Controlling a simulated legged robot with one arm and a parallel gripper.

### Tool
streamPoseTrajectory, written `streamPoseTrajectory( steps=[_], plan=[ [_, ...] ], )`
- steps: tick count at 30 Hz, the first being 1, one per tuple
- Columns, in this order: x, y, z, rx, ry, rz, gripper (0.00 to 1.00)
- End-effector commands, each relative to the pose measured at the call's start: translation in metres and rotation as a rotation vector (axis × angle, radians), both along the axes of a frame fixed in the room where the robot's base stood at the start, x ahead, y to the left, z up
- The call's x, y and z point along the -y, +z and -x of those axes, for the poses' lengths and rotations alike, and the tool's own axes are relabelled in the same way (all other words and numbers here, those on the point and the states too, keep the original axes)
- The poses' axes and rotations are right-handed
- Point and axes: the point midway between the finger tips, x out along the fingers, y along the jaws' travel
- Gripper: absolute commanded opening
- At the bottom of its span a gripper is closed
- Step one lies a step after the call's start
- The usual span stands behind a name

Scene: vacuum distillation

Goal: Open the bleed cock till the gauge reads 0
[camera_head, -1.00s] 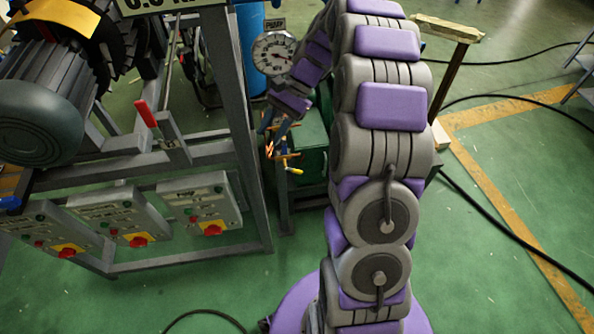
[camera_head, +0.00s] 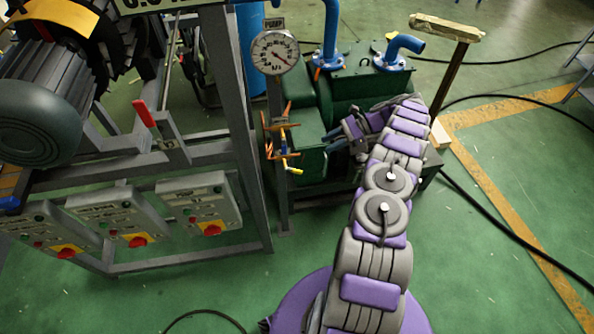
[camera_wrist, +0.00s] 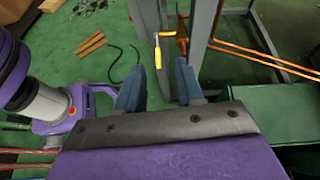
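The round gauge (camera_head: 275,52) under a PUMP label has a white dial. Its dark needle seems to point to the lower right, but the figures are too small to read. Below it, a small cock with a yellow handle (camera_head: 293,170) sits among copper-coloured pipes. The yellow handle also shows in the wrist view (camera_wrist: 158,56), hanging down beyond my fingertips. My gripper (camera_head: 338,147) is to the right of the cock, apart from it. In the wrist view my gripper (camera_wrist: 158,82) has its two blue fingers spread, with nothing between them.
A green pump (camera_head: 345,95) with blue pipes (camera_head: 400,48) stands behind my arm. A grey steel frame (camera_head: 243,110) is left of the cock, carrying switch boxes (camera_head: 200,203) and a red lever (camera_head: 144,113). A wooden-topped post (camera_head: 447,28) is at the right. The green floor at right has cables.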

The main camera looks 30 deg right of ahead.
Motion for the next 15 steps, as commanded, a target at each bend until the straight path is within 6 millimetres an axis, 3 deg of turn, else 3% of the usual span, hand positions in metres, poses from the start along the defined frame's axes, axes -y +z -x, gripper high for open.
streamPoseTrajectory(
  steps=[3, 6, 15],
  plan=[
    [0.016, -0.027, 0.013, -0.022, -0.044, -0.029, 0.37],
    [0.024, -0.04, 0.02, -0.032, -0.066, -0.045, 0.37],
    [0.021, -0.052, 0.023, -0.043, -0.08, -0.059, 0.37]
  ],
)
